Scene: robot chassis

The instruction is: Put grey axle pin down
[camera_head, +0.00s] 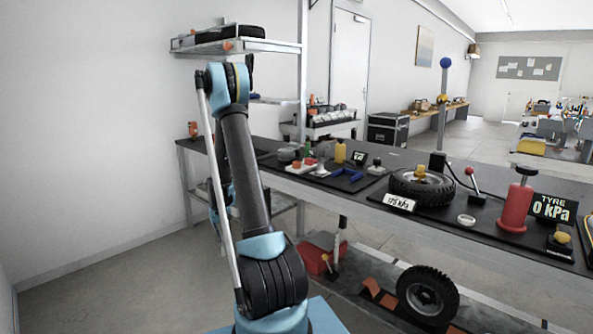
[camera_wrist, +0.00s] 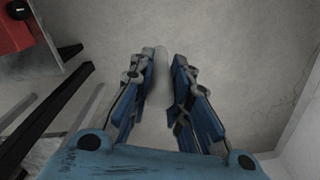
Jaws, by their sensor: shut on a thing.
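In the wrist view my gripper (camera_wrist: 160,72) points down over bare grey floor. Its two blue-padded fingers are closed around a pale grey, rounded pin, the grey axle pin (camera_wrist: 161,80). The pin lies lengthwise between the fingers, and its far end shows just past the left fingertip. Its near part is partly hidden by the fingers. In the head view my arm rises and bends in front of the bench's left end; I cannot make out the gripper or the pin there.
A long dark bench (camera_head: 367,210) carries a tyre (camera_head: 421,188), a red cylinder (camera_head: 515,207) and several small parts. A red box (camera_head: 318,255) sits low beneath it; a red thing (camera_wrist: 22,28) shows in the wrist view beside dark frame bars (camera_wrist: 50,112). The floor at left is clear.

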